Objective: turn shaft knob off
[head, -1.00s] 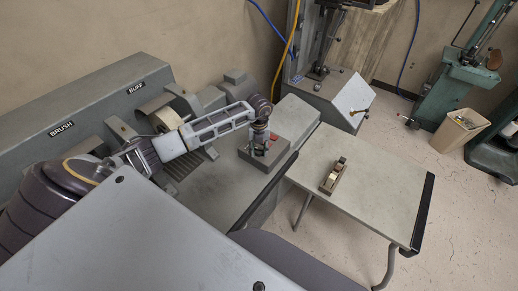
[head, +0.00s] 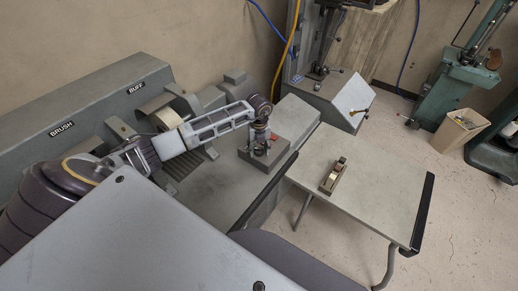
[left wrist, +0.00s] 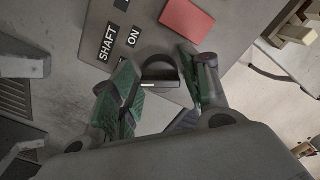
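The shaft knob (left wrist: 160,72) is a dark rounded knob with a short white mark, seen in the left wrist view beside the SHAFT and ON labels. It is on a grey control box (head: 285,165), which also bears a red button (left wrist: 187,19). My left gripper (left wrist: 160,95) has its two green-padded fingers spread, one on each side of the knob, with gaps visible. In the head view my left gripper (head: 260,144) points down over the box and hides the knob. My right gripper is not in view.
A grey table (head: 385,190) with a small tool (head: 333,177) on it stands right of the box. The brush and buff machine (head: 80,105) runs along the wall at left. A bin (head: 458,130) stands on open floor at right.

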